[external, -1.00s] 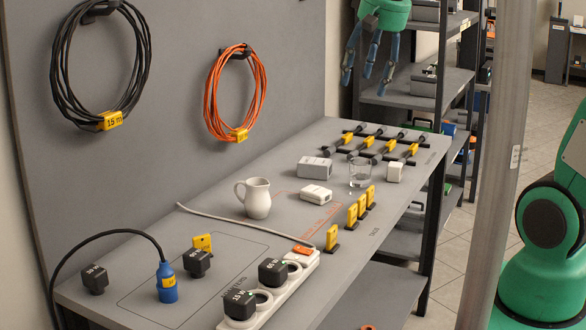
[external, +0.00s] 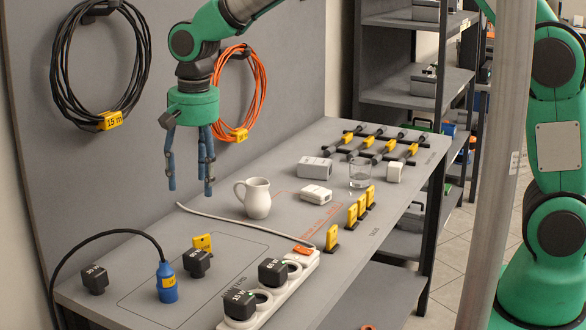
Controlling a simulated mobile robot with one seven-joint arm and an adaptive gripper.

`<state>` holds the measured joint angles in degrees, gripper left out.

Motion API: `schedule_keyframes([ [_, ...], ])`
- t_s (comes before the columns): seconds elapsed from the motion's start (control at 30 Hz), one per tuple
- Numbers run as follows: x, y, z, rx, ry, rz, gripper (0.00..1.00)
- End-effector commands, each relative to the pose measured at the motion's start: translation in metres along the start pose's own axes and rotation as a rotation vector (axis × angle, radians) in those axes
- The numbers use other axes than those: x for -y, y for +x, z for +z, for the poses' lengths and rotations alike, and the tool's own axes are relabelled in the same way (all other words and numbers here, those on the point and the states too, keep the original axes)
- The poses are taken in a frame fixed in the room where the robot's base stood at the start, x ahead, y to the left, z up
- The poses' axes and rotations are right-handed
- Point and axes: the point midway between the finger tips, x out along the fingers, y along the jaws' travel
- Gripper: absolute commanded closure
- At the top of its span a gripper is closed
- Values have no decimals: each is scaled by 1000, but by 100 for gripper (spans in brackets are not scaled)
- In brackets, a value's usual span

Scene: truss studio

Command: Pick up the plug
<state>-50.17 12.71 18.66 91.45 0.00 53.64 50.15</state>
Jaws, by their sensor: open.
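A blue plug (external: 167,283) with a yellow label stands upright on the grey bench at the front left, and a black cable curves from its top to the left. My gripper (external: 190,189) has blue fingers that point down and are spread apart, with nothing between them. It hangs in the air above the bench, higher than the plug and slightly right of it in the picture. Black adapter plugs are also here: one (external: 94,279) left of the blue plug, one (external: 197,262) right of it, and two (external: 272,271) (external: 240,304) on the power strip.
A white power strip (external: 290,285) lies at the bench's front right. A white jug (external: 257,198), a glass (external: 360,174), white boxes (external: 315,167) and yellow tags (external: 332,237) stand farther back. Coiled cables (external: 240,95) hang on the back panel. A pole (external: 505,160) stands at right.

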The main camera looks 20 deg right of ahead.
Motion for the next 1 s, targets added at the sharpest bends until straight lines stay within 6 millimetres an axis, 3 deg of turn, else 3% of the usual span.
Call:
schedule_keyframes([
  [0.1, 38, 34, 21, 20, -5, 21, 42],
  [0.33, 78, 72, 48, 37, -2, 44, 42],
  [0.83, 83, 79, 53, 40, 1, 48, 42],
  [1.0, 82, 91, 53, 41, 1, 49, 42],
])
